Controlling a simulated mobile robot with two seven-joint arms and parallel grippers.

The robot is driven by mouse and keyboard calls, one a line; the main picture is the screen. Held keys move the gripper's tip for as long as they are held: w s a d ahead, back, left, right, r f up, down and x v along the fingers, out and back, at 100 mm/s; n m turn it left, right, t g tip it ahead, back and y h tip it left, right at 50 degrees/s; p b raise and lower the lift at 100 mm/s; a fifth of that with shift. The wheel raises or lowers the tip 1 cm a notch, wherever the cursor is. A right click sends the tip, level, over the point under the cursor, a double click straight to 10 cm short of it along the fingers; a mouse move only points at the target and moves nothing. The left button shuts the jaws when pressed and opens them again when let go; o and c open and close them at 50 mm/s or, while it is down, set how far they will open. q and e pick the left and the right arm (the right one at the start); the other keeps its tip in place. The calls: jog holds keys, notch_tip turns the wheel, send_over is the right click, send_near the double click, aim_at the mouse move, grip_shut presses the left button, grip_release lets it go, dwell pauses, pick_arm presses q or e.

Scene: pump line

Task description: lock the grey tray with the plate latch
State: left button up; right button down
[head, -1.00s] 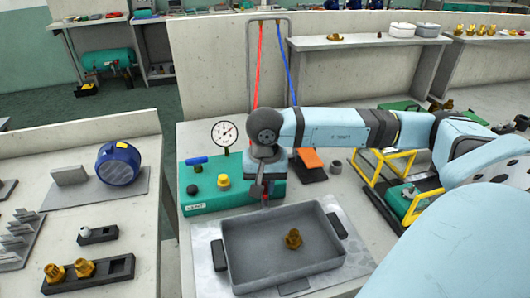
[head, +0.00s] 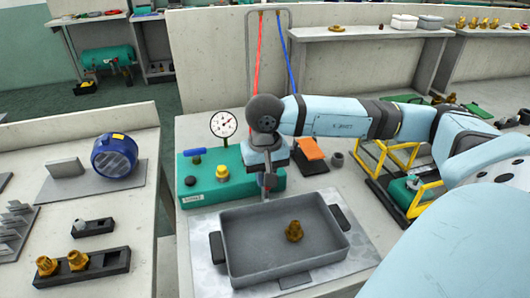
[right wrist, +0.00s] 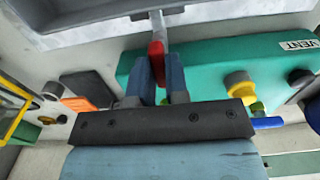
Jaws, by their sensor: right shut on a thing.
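The grey tray (head: 235,270) sits on a bright metal plate (head: 352,262) and holds a brass fitting (head: 294,231). The plate latch shows in the right wrist view as a red grip (right wrist: 157,62) on a thin metal bar that runs toward the tray's edge. My right gripper (right wrist: 160,75) is shut on the red grip, which sits between its fingers. In the head view my right gripper (head: 267,180) is just behind the tray's far wall, and the latch is mostly hidden there. My left gripper is not in view.
A green vent box (head: 205,193) with a gauge (head: 223,124) stands behind and left of the tray. An orange-topped block (head: 310,148) and a yellow frame (head: 370,175) are to the right. A side table holds a blue motor (head: 115,156) and brass parts.

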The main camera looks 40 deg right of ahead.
jog(key=c, duration=1.1)
grip_release()
notch_tip(320, 180, up, 14)
jog(key=shift+f+p, duration=0.1)
jog(key=shift+p, duration=1.1)
